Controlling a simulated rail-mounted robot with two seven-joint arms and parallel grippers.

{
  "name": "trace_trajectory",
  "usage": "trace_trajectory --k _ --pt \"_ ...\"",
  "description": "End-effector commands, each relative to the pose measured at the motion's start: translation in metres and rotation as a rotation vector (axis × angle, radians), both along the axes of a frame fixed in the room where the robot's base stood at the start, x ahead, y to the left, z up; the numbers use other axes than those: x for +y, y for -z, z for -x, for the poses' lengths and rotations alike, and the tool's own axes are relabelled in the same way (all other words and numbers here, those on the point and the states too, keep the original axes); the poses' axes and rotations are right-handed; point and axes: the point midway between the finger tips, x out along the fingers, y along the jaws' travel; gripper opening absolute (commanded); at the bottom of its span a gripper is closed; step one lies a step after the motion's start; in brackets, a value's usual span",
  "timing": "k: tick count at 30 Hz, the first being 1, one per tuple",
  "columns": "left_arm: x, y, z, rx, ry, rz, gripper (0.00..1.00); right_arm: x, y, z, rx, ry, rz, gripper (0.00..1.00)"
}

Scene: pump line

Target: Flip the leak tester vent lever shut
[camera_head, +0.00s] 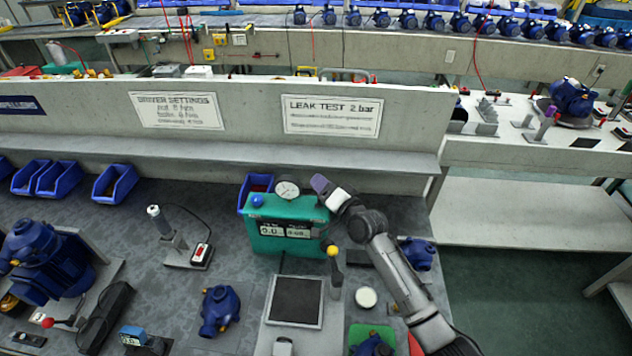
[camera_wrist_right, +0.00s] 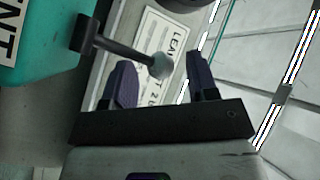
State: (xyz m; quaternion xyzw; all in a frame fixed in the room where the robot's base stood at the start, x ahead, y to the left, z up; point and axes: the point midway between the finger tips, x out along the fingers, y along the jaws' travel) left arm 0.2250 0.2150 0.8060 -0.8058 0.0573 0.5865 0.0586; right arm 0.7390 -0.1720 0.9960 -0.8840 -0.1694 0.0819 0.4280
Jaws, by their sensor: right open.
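The leak tester (camera_head: 262,240) is a green box on the bench, with a round gauge on top and displays on its front. Its green side also shows in the wrist view (camera_wrist_right: 50,30). The vent lever (camera_wrist_right: 118,48) is a dark rod with a grey round knob, sticking out from the tester's side. My right gripper (camera_head: 322,185) is at the tester's upper right corner in the head view, where it hides the lever. In the wrist view the right gripper (camera_wrist_right: 160,62) is open, and the knob appears between its two purple fingers; contact cannot be told. My left gripper is not in view.
A yellow-knobbed lever (camera_head: 333,252) stands in front of the tester, near a dark square plate (camera_head: 295,302). A blue bin (camera_head: 251,190) is behind the tester's left side. A blue pump part (camera_head: 219,309) lies front left. The grey ledge and sign wall (camera_head: 250,155) rise behind.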

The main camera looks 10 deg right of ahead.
Motion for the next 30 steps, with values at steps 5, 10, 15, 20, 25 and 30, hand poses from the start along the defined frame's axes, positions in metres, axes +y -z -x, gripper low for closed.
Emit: trace_trajectory --k 5,10,15,20,25,30 --pt "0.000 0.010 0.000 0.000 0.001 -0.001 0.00 0.009 0.001 -0.021 -0.001 -0.001 0.000 0.53" --pt "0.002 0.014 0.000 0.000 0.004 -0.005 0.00 0.013 0.001 -0.031 0.001 -0.002 0.000 0.53" --pt "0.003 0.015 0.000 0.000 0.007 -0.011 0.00 0.014 0.000 -0.035 0.000 0.000 0.001 0.53" --pt "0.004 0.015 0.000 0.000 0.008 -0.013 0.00 0.014 0.000 -0.035 0.000 0.000 0.001 0.53" --pt "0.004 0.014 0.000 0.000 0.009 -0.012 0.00 0.014 0.000 -0.035 0.000 -0.001 0.001 0.47" --pt "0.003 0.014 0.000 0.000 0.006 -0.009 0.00 0.014 0.000 -0.035 0.000 -0.001 0.001 0.30"
